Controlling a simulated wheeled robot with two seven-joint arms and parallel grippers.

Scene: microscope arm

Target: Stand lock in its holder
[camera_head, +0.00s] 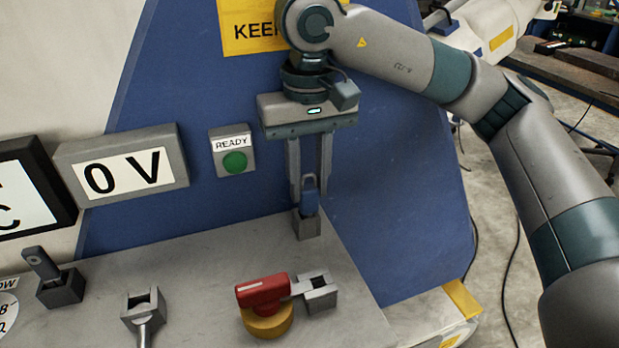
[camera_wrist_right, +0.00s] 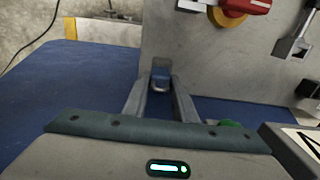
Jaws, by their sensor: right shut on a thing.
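The lock (camera_head: 310,203) is a small blue padlock with a grey shackle, held upright. My right gripper (camera_head: 309,186) points straight down with its fingers on either side of the lock and is shut on it. In the right wrist view the lock (camera_wrist_right: 160,79) shows between the two fingertips. The holder (camera_head: 306,227) is a small grey block on the grey ledge directly below the lock. The lock's lower end meets the holder's top edge in the head view. I cannot tell how deep it sits. My left gripper is not in view.
A red-handled switch on a yellow base (camera_head: 265,305) stands on the grey ledge (camera_head: 205,270) in front. Grey blocks (camera_head: 60,285) stand to the left. A blue wall panel behind carries a READY box with a green button (camera_head: 234,162) and a 0 V display (camera_head: 125,170).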

